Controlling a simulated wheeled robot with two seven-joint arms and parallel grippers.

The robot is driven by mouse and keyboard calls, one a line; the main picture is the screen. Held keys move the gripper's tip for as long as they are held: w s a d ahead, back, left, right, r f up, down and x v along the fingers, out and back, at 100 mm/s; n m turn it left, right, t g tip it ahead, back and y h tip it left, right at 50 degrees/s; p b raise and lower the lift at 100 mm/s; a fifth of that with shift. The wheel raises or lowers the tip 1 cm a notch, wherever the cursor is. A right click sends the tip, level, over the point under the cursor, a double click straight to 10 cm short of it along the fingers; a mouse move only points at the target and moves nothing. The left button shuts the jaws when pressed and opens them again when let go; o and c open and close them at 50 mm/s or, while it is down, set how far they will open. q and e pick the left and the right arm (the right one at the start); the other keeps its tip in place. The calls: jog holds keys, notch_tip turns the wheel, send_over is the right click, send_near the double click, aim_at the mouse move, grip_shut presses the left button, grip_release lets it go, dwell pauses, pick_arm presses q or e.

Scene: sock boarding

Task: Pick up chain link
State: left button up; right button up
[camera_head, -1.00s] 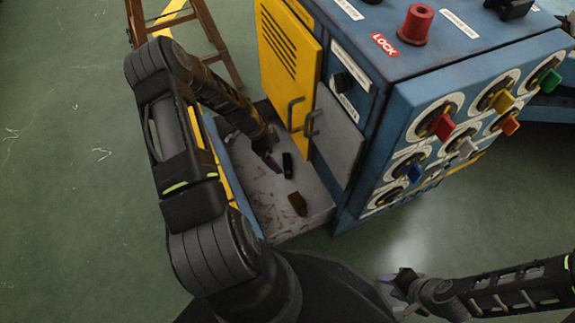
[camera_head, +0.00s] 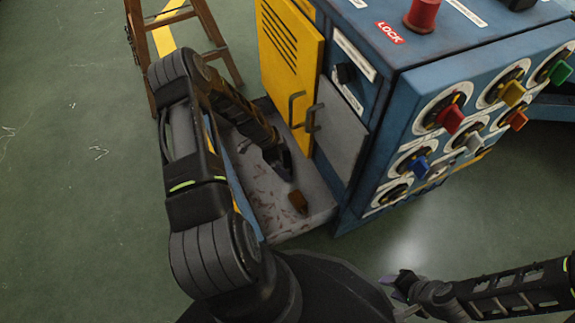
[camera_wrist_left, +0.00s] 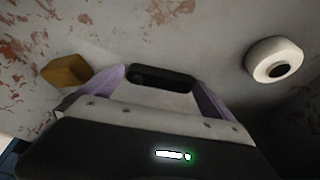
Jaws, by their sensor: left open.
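A small dark oblong piece (camera_wrist_left: 160,77), which looks like the chain link, lies on the drawer floor. In the left wrist view it sits between the purple fingers of my left gripper (camera_wrist_left: 165,80). The fingers are open, one on each side; whether they touch it I cannot tell. In the head view my left gripper (camera_head: 284,170) is low inside the drawer and hides the dark piece. My right gripper (camera_head: 392,283) is at the lower right, away from the drawer; its jaw opening is too small to judge.
The worn grey tray or drawer (camera_head: 270,215) also holds a brown block (camera_head: 298,202), left of the fingers in the wrist view (camera_wrist_left: 66,70). A white ring-like part (camera_wrist_left: 273,62) lies to the right there. The yellow cabinet door (camera_head: 290,60) and blue control cabinet (camera_head: 400,120) stand beside the tray.

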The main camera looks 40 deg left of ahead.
pick_arm(q)
jog(key=shift+c, duration=0.2)
dwell(0.4)
jog(key=c, duration=1.3)
jog(key=shift+r, duration=0.15)
jog(key=shift+r+p, duration=0.4)
jog(key=shift+r, duration=0.05)
jog(key=shift+s+a+r, duration=0.1)
jog(key=shift+a+r, duration=0.05)
jog(key=s+a+p, duration=0.1)
jog(key=s+a, duration=0.1)
jog(key=a, duration=0.1)
jog(key=shift+s, duration=0.35)
notch_tip(320, 180, up, 14)
jog(key=p, duration=0.4)
jog(key=shift+d, duration=0.2)
jog(key=shift+w+f, duration=0.1)
jog(key=shift+f, duration=0.1)
